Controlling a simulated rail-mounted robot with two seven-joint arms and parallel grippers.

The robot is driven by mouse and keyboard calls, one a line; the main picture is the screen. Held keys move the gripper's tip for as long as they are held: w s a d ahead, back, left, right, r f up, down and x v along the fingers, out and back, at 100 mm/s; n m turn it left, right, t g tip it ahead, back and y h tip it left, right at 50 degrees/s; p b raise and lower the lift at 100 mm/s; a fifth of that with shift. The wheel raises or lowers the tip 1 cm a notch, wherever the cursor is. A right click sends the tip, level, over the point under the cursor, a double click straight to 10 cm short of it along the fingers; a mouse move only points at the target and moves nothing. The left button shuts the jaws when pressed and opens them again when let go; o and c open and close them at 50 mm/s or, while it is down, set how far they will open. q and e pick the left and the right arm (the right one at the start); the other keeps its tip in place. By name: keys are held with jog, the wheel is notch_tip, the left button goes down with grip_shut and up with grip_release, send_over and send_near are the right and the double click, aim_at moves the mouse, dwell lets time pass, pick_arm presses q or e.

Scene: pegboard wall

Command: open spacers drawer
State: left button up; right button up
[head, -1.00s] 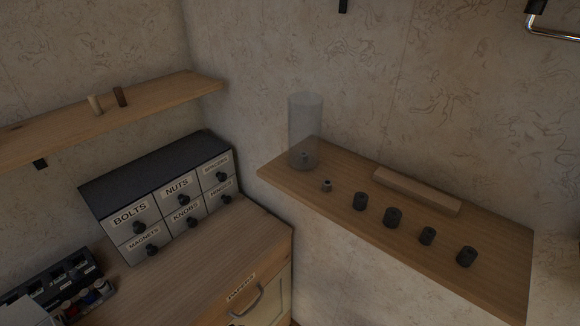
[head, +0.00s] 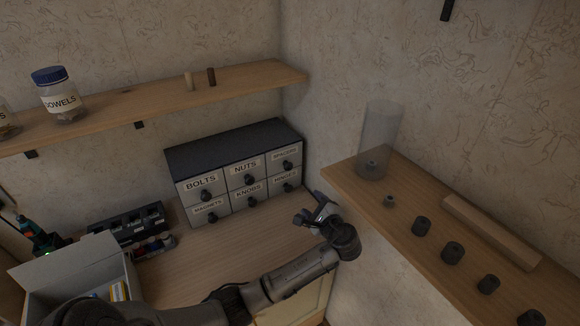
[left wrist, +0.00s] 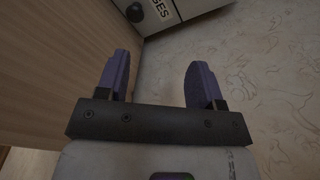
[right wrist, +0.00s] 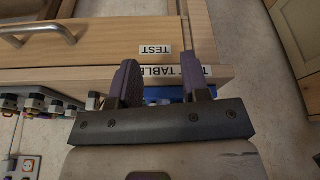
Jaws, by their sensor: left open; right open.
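The spacers drawer (head: 284,155) is the top right one in the dark-topped drawer cabinet (head: 235,145). It looks closed, with a dark round knob (head: 287,165) on its front. My left gripper (head: 311,206) is open and empty, in front of and below the cabinet's right end, apart from it. In the left wrist view its fingers (left wrist: 155,80) are spread, with a lower drawer's knob (left wrist: 134,12) and a partly cut label ending in "GES" beyond them. My right gripper (right wrist: 157,78) is open in its wrist view, near a wooden drawer front marked "TEST" (right wrist: 110,50).
The right shelf (head: 345,180) holds a clear cylinder (head: 379,140) and several dark spacers; its edge is close to my left gripper. An open box (head: 75,270) stands at the left of the worktop (head: 190,275). The worktop before the cabinet is mostly clear.

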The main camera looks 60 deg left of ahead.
aim_at(290, 168)
pick_arm(q)
jog(key=a+r, duration=0.1)
jog(key=a, duration=0.4)
jog(key=w+a+g+y+b, duration=0.1)
jog(key=a, duration=0.4)
jog(key=a+r+m+y+b, duration=0.1)
jog(key=a, duration=0.5)
jog(key=shift+w+r+g, duration=0.15)
jog(key=shift+r+g, duration=0.15)
jog(key=shift+r, duration=0.05)
jog(key=shift+c, duration=0.4)
grip_shut()
